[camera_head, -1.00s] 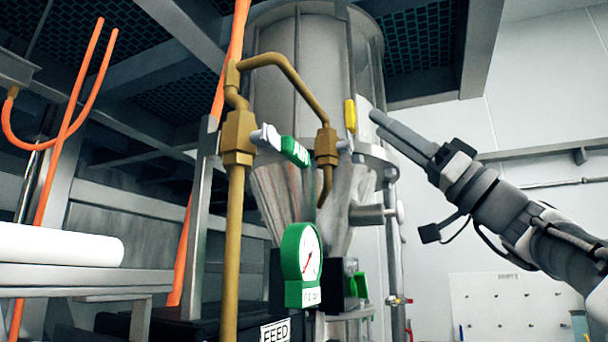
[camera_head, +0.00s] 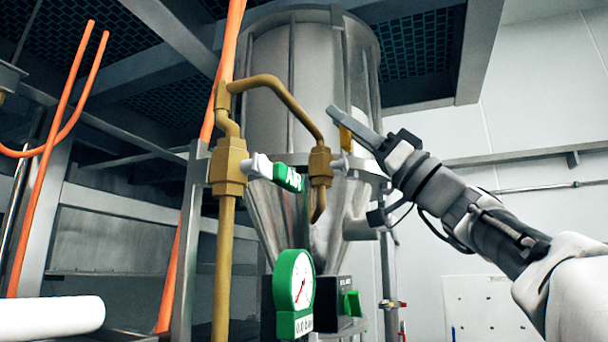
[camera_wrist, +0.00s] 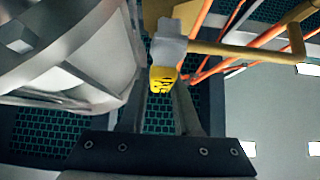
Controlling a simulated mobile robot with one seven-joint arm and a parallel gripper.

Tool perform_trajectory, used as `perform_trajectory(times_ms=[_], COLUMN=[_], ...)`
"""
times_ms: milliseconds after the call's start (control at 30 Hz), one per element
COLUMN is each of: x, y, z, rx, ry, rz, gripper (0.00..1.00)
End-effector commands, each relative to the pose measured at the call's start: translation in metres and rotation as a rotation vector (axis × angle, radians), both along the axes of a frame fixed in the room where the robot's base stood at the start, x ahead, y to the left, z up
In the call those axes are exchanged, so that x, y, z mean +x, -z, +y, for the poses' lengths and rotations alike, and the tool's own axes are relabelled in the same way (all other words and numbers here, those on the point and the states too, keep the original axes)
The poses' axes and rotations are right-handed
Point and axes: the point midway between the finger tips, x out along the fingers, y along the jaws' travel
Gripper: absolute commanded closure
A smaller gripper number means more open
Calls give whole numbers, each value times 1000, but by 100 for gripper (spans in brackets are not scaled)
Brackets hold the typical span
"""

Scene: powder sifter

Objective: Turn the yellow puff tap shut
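The yellow puff tap (camera_head: 346,138) sits on a short grey stem at the right end of the brass pipe, beside the steel hopper. My gripper (camera_head: 350,118) is at the tap, and its finger covers the upper part of the handle in the head view. In the wrist view the yellow handle (camera_wrist: 163,80) points down the picture, between the tips of my two gripper fingers (camera_wrist: 160,98). A gap shows between the fingers, so the gripper is open. I cannot tell whether either finger touches the handle.
The brass pipe (camera_head: 225,250) carries a green-handled air valve (camera_head: 288,178) left of the tap. A green gauge (camera_head: 294,292) stands below. The steel hopper (camera_head: 290,80) is close behind my gripper. Orange hoses (camera_head: 50,150) hang at left.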

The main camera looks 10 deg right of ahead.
Motion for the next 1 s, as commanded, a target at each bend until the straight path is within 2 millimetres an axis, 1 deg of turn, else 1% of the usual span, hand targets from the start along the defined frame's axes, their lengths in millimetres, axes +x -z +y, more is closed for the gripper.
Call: perform_trajectory(times_ms=[33,133,167,1000], x=[0,0,0,0], y=[0,0,0,0], z=[0,0,0,0], rx=[0,0,0,0], ry=[0,0,0,0], rz=[0,0,0,0], gripper=[80,98,100,100])
